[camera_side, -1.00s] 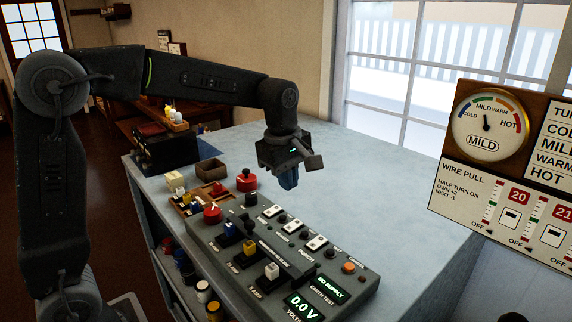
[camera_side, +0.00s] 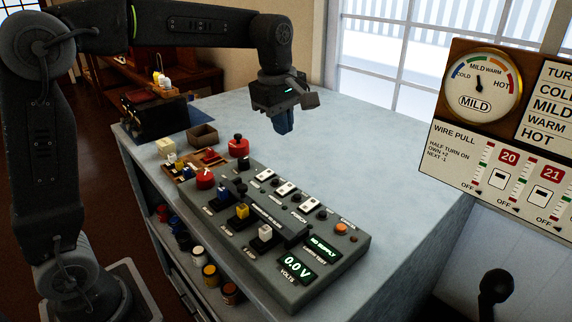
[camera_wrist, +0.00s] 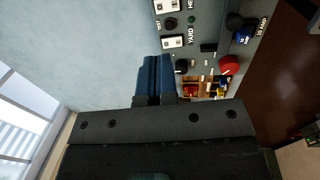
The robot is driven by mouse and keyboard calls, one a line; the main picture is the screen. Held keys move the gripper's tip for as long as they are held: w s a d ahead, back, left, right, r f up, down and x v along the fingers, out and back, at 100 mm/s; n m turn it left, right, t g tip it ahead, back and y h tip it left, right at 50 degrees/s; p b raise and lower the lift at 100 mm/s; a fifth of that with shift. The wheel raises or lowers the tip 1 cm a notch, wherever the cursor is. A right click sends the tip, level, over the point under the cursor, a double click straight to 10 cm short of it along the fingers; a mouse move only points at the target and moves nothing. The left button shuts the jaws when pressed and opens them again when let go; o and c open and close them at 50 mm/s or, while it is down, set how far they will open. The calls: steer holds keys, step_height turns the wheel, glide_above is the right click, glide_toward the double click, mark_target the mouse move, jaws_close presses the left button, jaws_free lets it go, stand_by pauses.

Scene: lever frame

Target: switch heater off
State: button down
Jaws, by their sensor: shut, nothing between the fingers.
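The grey switch console (camera_side: 345,255) lies on the pale bench. A row of white rocker switches runs along its far side. In the wrist view, one rocker (camera_wrist: 165,5) sits by a label starting "HE", cut off by the frame edge; the rocker below it (camera_wrist: 173,42) sits by "YARD". The "HE" rocker seems to be the middle one (camera_side: 287,188) in the side view. I cannot tell which way it is tipped. My gripper (camera_side: 284,125), with blue fingers, is shut and empty, pointing down above the bench beyond the console. Its fingertips (camera_wrist: 155,62) are apart from the switches.
A red knob (camera_side: 205,180) and three levers stand on the console's near side. A parts tray (camera_side: 185,165), a red-topped object (camera_side: 238,147) and an open box (camera_side: 203,135) stand at its left end. A dial panel (camera_side: 480,140) reads MILD. Bench right of the gripper is clear.

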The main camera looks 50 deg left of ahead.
mark_target(285, 188)
steer(key=shift+f, duration=0.15)
steer(key=f, duration=0.4)
steer(key=w+f, duration=0.1)
steer(key=f, duration=0.8)
steer(key=shift+w+f, duration=0.3)
steer(key=shift+f, duration=0.05)
steer(key=shift+f, duration=0.25)
steer(key=shift+s, duration=0.1)
steer(key=shift+s+r, duration=0.2)
steer(key=shift+s, duration=0.45)
steer(key=shift+r, duration=0.15)
